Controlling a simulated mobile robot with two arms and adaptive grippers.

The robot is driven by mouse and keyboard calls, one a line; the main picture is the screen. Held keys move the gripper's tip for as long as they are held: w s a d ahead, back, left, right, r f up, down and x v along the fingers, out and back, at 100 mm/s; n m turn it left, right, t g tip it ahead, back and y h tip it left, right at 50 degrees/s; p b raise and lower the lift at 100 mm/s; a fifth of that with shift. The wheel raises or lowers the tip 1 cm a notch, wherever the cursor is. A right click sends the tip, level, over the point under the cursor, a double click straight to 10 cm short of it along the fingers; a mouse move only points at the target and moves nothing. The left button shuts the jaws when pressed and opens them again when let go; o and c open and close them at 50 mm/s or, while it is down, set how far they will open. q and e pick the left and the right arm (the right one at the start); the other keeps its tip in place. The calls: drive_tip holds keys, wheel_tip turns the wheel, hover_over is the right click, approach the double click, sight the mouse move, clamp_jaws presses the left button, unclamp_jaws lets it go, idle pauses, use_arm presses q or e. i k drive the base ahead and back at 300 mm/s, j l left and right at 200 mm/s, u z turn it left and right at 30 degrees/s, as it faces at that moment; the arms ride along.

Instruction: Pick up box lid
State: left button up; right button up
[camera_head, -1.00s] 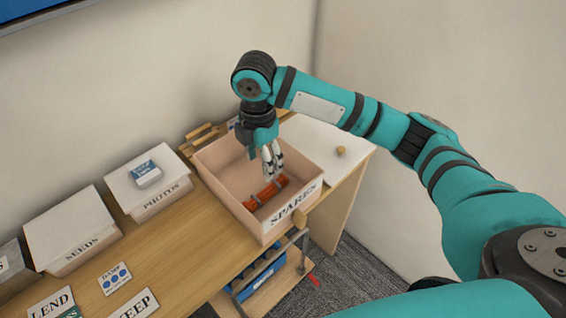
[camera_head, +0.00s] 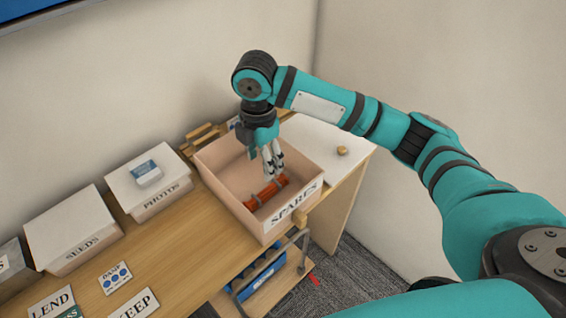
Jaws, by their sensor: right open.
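The open box labelled SPARES (camera_head: 232,205) stands on the wooden table, with a red-orange object (camera_head: 265,193) on its floor. My right gripper (camera_head: 273,173) points down inside this box, open, its fingertips just above the red-orange object. A white flat panel (camera_head: 325,150) lies on the table behind and to the right of the box; it may be the box lid. My left gripper is not in view.
Closed boxes labelled PHOTOS (camera_head: 148,184) and SEEDS (camera_head: 72,226) stand along the wall to the left. Cards reading LEND (camera_head: 52,303) and KEEP (camera_head: 135,304) lie at the front. A blue crate (camera_head: 256,272) sits on a lower shelf.

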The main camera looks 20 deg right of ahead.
sight(337, 151)
drive_tip(key=i+l+z, duration=0.2)
drive_tip(key=l+z, duration=0.2)
drive_tip(key=i+l+z, duration=0.25)
drive_tip(key=l+z, duration=0.15)
